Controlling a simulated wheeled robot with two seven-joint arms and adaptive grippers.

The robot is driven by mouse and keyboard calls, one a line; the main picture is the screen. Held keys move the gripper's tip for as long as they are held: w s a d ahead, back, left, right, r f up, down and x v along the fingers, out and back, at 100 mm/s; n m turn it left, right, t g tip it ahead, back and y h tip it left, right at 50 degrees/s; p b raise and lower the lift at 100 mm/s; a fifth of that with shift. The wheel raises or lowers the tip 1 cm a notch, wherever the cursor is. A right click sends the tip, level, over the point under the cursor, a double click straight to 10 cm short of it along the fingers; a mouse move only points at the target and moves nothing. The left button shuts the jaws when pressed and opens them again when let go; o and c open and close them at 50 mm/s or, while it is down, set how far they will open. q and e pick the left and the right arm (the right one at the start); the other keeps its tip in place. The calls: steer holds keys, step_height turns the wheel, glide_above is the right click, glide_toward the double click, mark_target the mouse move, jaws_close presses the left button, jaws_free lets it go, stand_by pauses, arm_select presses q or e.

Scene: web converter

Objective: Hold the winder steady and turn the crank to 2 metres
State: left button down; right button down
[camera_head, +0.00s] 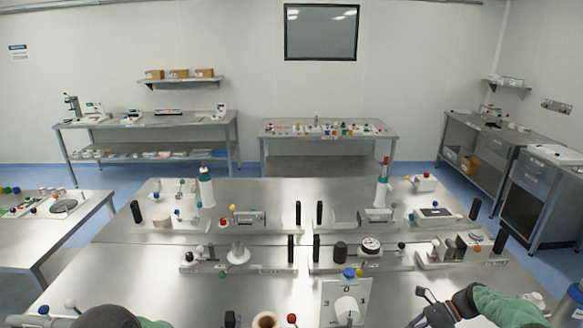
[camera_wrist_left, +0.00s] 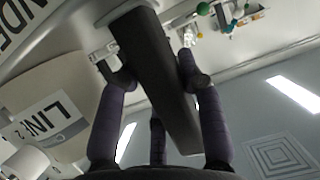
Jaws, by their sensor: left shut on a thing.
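In the left wrist view, the fingers of my left gripper (camera_wrist_left: 158,85) are closed around a long black upright handle (camera_wrist_left: 155,60). Partial lettering ending in "NDE" shows on a pale plate (camera_wrist_left: 25,30) at the upper left, and a white part labelled "LINE 2" (camera_wrist_left: 45,125) sits beside the handle. In the head view, a white panel (camera_head: 336,290) with a "0" at its top and a white round knob (camera_head: 347,309) stands at the front edge. My right gripper (camera_head: 424,306) is to its right, fingers apart and empty. The crank cannot be made out clearly.
A steel table (camera_head: 150,262) carries several small fixtures with black posts (camera_head: 230,320) and coloured knobs. A brown-cored roll (camera_head: 266,320) is left of the panel. Side benches (camera_head: 145,122) line the walls, with blue floor between.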

arm_select(q)
steer(key=shift+s+d+f, duration=0.1)
steer(key=shift+s+f, duration=0.15)
steer(key=shift+f, duration=0.1)
steer(key=c, duration=0.9)
jaws_free()
steer(key=shift+o, duration=0.9)
steer(key=shift+r, duration=0.1)
steer(key=shift+w+r, duration=0.15)
steer(key=shift+r, duration=0.1)
steer(key=v, duration=1.1)
steer(key=shift+s, duration=0.45)
steer(key=shift+r, duration=0.15)
